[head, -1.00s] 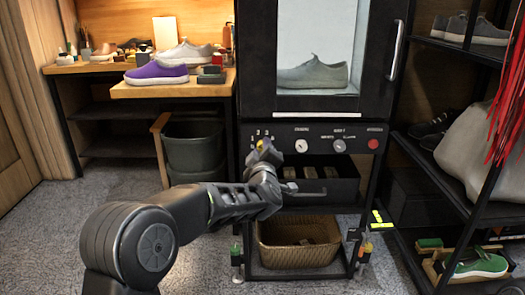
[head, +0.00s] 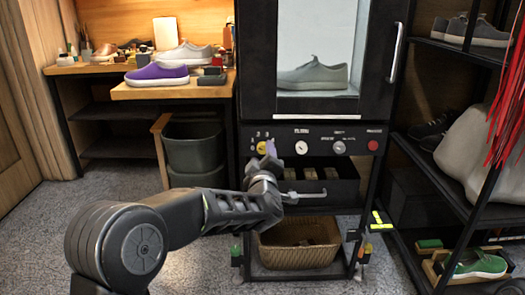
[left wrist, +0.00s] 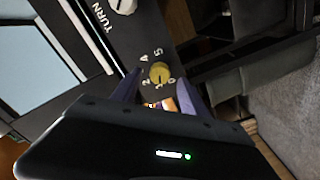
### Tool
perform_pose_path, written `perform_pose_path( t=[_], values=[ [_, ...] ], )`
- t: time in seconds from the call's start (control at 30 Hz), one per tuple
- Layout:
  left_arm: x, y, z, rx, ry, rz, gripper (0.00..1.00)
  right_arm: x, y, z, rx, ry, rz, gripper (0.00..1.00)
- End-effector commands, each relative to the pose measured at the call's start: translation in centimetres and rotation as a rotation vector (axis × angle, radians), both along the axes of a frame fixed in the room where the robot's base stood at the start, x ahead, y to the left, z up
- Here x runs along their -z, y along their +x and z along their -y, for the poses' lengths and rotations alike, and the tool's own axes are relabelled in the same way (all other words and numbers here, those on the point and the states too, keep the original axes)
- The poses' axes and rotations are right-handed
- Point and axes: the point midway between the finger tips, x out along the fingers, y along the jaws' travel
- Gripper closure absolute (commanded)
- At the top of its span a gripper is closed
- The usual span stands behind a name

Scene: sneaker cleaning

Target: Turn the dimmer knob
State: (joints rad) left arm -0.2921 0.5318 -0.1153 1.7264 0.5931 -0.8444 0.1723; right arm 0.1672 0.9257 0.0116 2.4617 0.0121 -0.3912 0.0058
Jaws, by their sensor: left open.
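The yellow dimmer knob (head: 261,147) sits at the left end of the black control panel (head: 355,133) under the display cabinet. In the left wrist view the knob (left wrist: 160,72) is ringed by printed digits. A dark mark on the knob lies on its lower side, in that picture. My left gripper (head: 270,150) is close in front of the knob in the head view, partly beside it. In the left wrist view its two fingers (left wrist: 158,86) are apart and empty, with the knob showing between their tips. I cannot tell whether they touch it. My right gripper is not in view.
A pale knob (head: 301,147), a second dial (head: 339,147) and a red button (head: 373,145) are farther right on the panel. A dark drawer (head: 345,190) and a wicker basket (head: 285,256) are below. A grey shoe (head: 313,73) stands inside the cabinet.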

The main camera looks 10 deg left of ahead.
Motion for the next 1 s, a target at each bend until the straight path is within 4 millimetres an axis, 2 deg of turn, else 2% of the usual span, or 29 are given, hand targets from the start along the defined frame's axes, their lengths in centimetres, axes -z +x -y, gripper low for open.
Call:
perform_pose_path(
  t=[0.1,0.3,0.77,0.87,0.97,1.0],
  values=[
    [-0.3,-2.0,0.5,0.001,0.001,-0.001,0.48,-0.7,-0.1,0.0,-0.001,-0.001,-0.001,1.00],
    [-0.1,-4.4,1.2,0.001,0.000,-0.001,0.48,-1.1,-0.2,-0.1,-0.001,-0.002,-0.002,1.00],
    [0.4,-4.6,1.6,0.018,0.017,-0.019,0.48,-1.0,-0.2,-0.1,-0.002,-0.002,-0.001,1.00],
    [2.0,-4.8,3.3,0.086,0.061,-0.070,0.48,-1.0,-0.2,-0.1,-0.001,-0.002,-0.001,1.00],
    [5.4,-5.6,5.8,0.182,0.124,-0.153,0.48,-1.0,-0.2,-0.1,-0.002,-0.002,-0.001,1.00],
    [7.3,-6.1,6.9,0.227,0.153,-0.197,0.48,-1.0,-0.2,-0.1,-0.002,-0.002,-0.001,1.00]
  ],
)
